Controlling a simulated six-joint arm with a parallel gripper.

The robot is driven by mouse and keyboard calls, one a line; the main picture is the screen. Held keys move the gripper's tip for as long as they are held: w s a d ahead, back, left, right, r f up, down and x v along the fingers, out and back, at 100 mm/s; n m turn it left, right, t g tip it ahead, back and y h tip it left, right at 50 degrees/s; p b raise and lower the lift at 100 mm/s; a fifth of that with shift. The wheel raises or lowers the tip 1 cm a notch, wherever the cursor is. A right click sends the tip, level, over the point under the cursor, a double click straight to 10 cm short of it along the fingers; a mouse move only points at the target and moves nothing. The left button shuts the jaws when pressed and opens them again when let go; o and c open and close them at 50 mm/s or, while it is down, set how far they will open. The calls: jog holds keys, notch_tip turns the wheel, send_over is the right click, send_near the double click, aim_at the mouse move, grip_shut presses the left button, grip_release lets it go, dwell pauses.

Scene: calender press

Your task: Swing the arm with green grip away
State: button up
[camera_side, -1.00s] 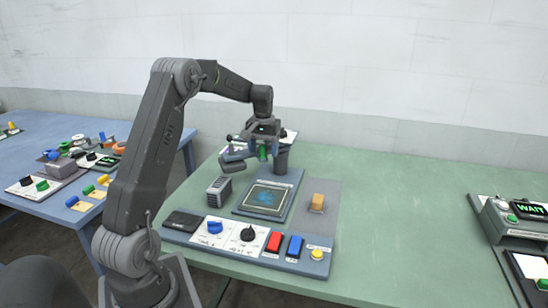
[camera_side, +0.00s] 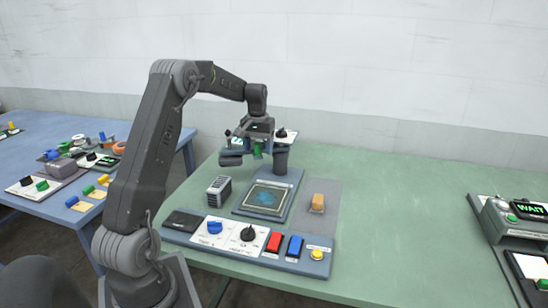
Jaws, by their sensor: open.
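The press stands on the green table, with a dark flat plate (camera_side: 266,198) at its front and a dark post (camera_side: 281,160) behind it. A dark swing arm (camera_side: 232,157) reaches left from near the post, above the table and clear of the plate. Its green grip (camera_side: 257,152) shows directly under my gripper (camera_side: 256,146). My gripper points down with its jaws open around or right beside the green grip; whether they touch it I cannot tell. My gripper hides part of the swing arm.
A control panel with a blue knob (camera_side: 214,228), black knob (camera_side: 249,233), red switch (camera_side: 274,242), blue switch (camera_side: 294,246) and yellow button (camera_side: 317,254) runs along the front. A ribbed grey block (camera_side: 219,191) and an orange block (camera_side: 318,202) flank the plate.

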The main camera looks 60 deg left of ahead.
jog(key=shift+w+d, duration=0.2)
jog(key=shift+d, duration=0.05)
jog(key=shift+r, duration=3.75)
jog(key=s+d+r+m+t+y, duration=0.1)
jog(key=s+d+r+m, duration=0.2)
jog(key=d, duration=0.8)
jog(key=s+d+r+m+t, duration=0.15)
jog(key=d+r, duration=0.35)
jog(key=d, duration=0.6)
jog(key=s+d+f+m+t+h, duration=0.1)
jog(key=s+d+f+m+t, duration=0.2)
jog(key=s+d, duration=1)
jog(key=s+f+m, duration=0.1)
jog(key=s, duration=0.2)
jog(key=shift+s+d+f, duration=0.25)
jog(key=shift+d+f, duration=0.1)
